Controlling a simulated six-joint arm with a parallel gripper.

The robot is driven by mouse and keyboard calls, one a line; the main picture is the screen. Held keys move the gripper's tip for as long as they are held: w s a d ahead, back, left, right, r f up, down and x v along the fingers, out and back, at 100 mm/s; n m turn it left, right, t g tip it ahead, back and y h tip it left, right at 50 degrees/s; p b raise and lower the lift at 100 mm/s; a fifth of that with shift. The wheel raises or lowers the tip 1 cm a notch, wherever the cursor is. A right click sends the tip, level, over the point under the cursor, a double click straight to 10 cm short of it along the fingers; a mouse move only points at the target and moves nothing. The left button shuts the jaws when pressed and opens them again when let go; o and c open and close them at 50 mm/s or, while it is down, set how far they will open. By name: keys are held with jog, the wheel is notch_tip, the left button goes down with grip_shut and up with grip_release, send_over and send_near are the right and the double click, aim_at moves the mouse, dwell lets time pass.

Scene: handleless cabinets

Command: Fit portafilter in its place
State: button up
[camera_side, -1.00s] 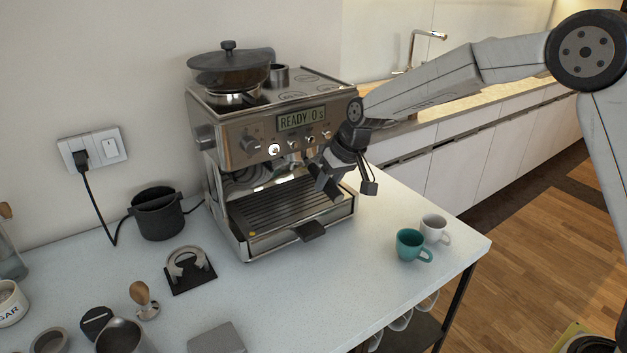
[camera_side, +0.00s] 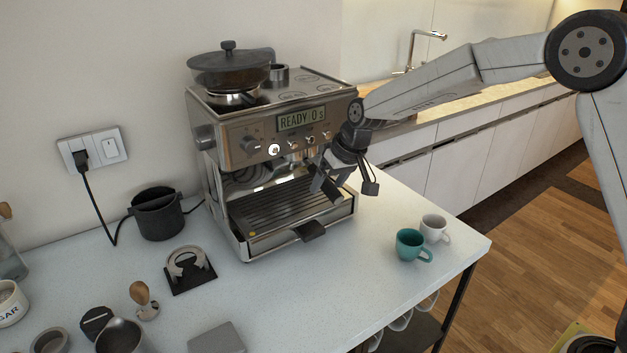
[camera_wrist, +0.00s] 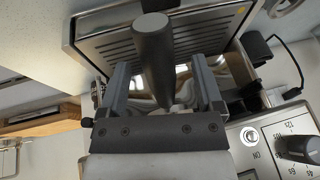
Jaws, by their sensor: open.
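The coffee machine (camera_side: 262,140) stands at the back of the counter, its display reading READY. In the wrist view, a dark portafilter handle (camera_wrist: 153,55) lies between my gripper's two spread fingers (camera_wrist: 160,72), with a gap on each side. Shiny metal shows at its inner end. In the side view, my gripper (camera_side: 348,186) is at the front right of the machine, above the drip tray (camera_side: 285,212). The gripper and wrist partly hide the portafilter and group head there, so I cannot tell how the portafilter is seated.
A teal cup (camera_side: 408,244) and a white cup (camera_side: 434,228) stand near the counter's right edge. A black knock box (camera_side: 158,213), a dark holder (camera_side: 190,270) and a tamper (camera_side: 143,300) are to the left. The counter before the machine is clear.

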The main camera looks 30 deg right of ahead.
jog(key=v, duration=0.8)
jog(key=shift+d, duration=0.1)
jog(key=s+d+f, duration=0.2)
jog(key=s+f, duration=0.2)
jog(key=s, duration=0.4)
jog(key=s+d+f+g+h, duration=0.1)
jog(key=s+d+f, duration=0.1)
jog(key=s+f, duration=0.2)
jog(key=s+d+f+h, duration=0.1)
jog(key=s+f, duration=0.3)
jog(key=s, duration=0.7)
jog(key=shift+s+d+f, duration=0.3)
jog(key=shift+d+f, duration=0.1)
jog(key=shift+d, duration=0.15)
